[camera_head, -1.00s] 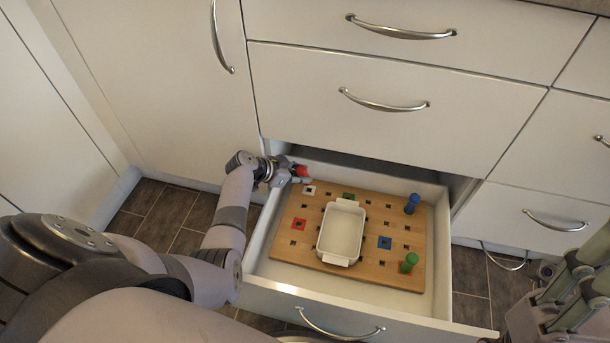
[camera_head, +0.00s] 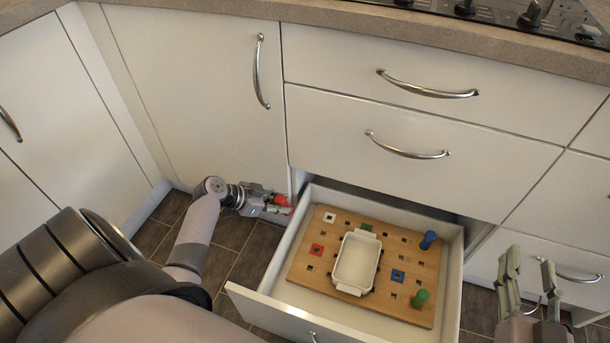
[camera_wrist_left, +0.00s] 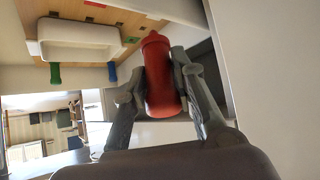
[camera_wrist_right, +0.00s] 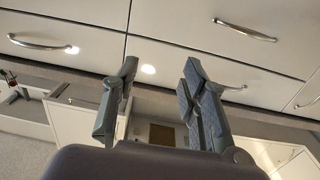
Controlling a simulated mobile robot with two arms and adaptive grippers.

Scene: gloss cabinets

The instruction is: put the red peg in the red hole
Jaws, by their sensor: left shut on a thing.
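The red peg (camera_wrist_left: 162,80) is held between the fingers of my left gripper (camera_wrist_left: 158,88). In the head view my left gripper (camera_head: 282,204) is at the drawer's left rim, with the red peg (camera_head: 281,200) at its tip. The wooden pegboard (camera_head: 300,262) lies in the open drawer. The red hole (camera_head: 317,249) is a red-bordered square on the board's left side, to the lower right of my left gripper. It looks empty. My right gripper (camera_head: 528,268) is right of the drawer, its fingers apart; the right wrist view shows it empty too (camera_wrist_right: 150,95).
A white dish (camera_head: 356,262) stands mid-board. A blue peg (camera_head: 428,240) and a green peg (camera_head: 420,298) stand upright at the right. White (camera_head: 329,217), green (camera_head: 367,228) and blue (camera_head: 398,276) squares mark other holes. The drawer's front wall (camera_head: 270,312) and closed cabinet fronts bound the space.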

